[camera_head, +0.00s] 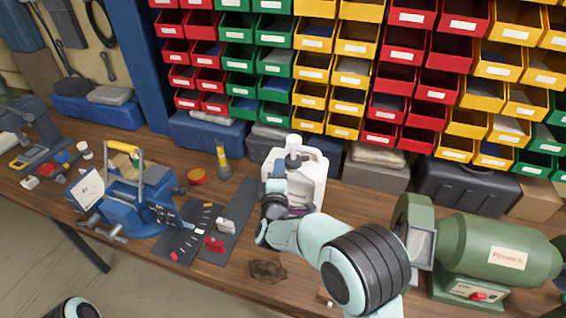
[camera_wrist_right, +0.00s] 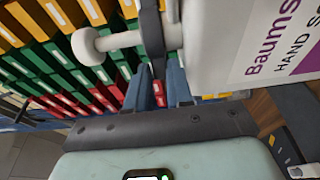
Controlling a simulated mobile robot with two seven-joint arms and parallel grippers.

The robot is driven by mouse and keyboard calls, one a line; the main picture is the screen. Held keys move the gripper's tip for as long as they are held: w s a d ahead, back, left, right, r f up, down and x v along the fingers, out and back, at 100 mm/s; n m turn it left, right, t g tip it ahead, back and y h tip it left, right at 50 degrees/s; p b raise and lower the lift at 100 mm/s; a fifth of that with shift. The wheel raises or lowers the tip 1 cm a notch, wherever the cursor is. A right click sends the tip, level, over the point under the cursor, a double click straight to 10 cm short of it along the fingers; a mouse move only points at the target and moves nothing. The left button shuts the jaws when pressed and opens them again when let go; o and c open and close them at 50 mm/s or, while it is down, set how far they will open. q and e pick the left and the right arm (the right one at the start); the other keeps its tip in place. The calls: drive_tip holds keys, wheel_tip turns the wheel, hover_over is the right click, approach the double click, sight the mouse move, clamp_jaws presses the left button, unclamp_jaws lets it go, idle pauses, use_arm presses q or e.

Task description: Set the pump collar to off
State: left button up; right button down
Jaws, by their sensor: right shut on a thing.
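A white hand soap jug (camera_head: 310,184) stands on the bench, and its labelled side fills the right of the wrist view (camera_wrist_right: 225,45). In the wrist view a dark pump collar (camera_wrist_right: 152,32) and a pale nozzle (camera_wrist_right: 95,43) pointing left show beside the jug. My right gripper (camera_head: 281,168) is at the jug's top left side. Its blue fingers (camera_wrist_right: 161,78) are shut on the collar, whose gripped part is mostly hidden. The collar's setting cannot be read. My left gripper is out of view.
A green grinder (camera_head: 495,250) stands at the right and a blue vise (camera_head: 140,200) at the left. A yellow-topped bottle (camera_head: 222,160) and an orange tin (camera_head: 197,176) are left of the jug. Rows of coloured bins (camera_head: 330,60) rise behind. A dark rag (camera_head: 268,270) lies in front.

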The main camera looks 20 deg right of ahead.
drive_tip(key=w+m+g+h+p, duration=0.1)
drive_tip(key=h, duration=0.1)
drive_tip(key=m+g+h, duration=0.2)
drive_tip(key=w+m+g+h+p, duration=0.1)
drive_tip(key=m+h, duration=0.1)
drive_tip(key=shift+w+a+h+p, duration=0.3)
drive_tip(key=shift+a+h, duration=0.05)
drive_tip(key=shift+h, duration=0.05)
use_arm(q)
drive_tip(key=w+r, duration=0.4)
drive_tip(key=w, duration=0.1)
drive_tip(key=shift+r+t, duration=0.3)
use_arm(e)
drive_tip(key=shift+w+m+g+h, duration=0.2)
drive_tip(key=shift+m+g+h, duration=0.35)
drive_tip(key=shift+g, duration=0.2)
drive_tip(key=shift+w+m+g+h, duration=0.2)
drive_tip(key=shift+m+g+h, duration=0.3)
drive_tip(key=shift+g, duration=0.25)
drive_tip(key=shift+d, duration=0.1)
drive_tip(key=c, duration=1.4)
unclamp_jaws()
drive_tip(key=shift+o, duration=0.2)
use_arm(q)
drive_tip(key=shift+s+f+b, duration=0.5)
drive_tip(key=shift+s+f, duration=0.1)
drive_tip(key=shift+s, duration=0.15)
use_arm(e)
drive_tip(key=v, duration=1.3)
drive_tip(key=shift+a, duration=0.25)
